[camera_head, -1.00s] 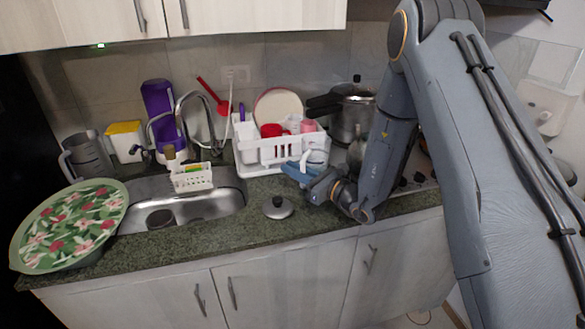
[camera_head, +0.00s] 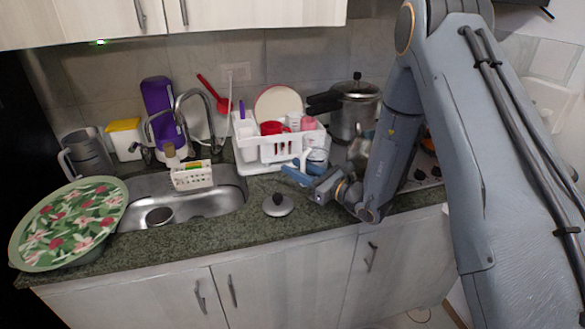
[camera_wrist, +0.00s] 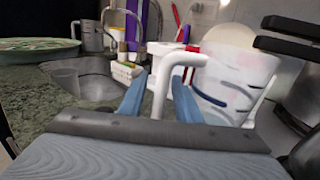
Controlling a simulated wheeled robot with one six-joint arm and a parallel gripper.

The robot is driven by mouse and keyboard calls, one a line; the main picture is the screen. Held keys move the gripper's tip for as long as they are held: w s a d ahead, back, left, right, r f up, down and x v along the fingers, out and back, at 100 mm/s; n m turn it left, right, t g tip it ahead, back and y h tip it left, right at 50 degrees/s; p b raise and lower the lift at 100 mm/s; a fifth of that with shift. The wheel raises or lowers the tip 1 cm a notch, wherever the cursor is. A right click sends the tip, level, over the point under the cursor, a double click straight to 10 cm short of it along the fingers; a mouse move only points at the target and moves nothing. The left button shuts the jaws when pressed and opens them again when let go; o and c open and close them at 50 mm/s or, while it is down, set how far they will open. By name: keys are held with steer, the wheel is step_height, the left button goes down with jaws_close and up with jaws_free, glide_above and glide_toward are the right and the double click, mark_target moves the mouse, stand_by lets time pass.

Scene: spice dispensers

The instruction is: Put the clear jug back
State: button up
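The clear jug (camera_head: 319,158) is a see-through jug with a white handle, standing on the counter in front of the dish rack. In the wrist view the jug (camera_wrist: 238,82) shows dark blue markings on its side, and its white handle (camera_wrist: 163,85) faces me. My gripper (camera_head: 300,170) is low over the counter at the jug. In the wrist view its blue fingers (camera_wrist: 160,98) stand on either side of the handle, with a small gap visible on each side. The jug's base is hidden by my gripper.
The white dish rack (camera_head: 262,153) with cups and a plate is behind the jug. A pressure cooker (camera_head: 353,112) stands at the right. A lid (camera_head: 278,205) lies on the counter, left of my gripper. The sink (camera_head: 215,205) and a floral tray (camera_head: 68,222) are further left.

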steer(key=b+v, duration=0.3)
steer(key=v, duration=0.8)
steer(key=s+a+f+n+g+h, duration=0.1)
steer(key=s+a+n+g, duration=0.2)
steer(key=s+n+g, duration=0.5)
steer(key=s+a+n+g+h, duration=0.1)
steer(key=s+a+n+g, duration=0.3)
steer(key=s, duration=0.7)
steer(key=s+d+f+n+g+h, duration=0.2)
steer(key=s+d+n+h, duration=0.45)
steer(key=d, duration=0.25)
steer(key=w+d+r+n+t+h, duration=0.2)
steer(key=w+d+n+t+h, duration=0.2)
steer(key=d+n, duration=0.3)
steer(key=shift+d+r+h, duration=0.3)
steer(key=shift+d+h, duration=0.35)
steer(key=shift+d, duration=0.05)
steer(key=shift+n, duration=0.25)
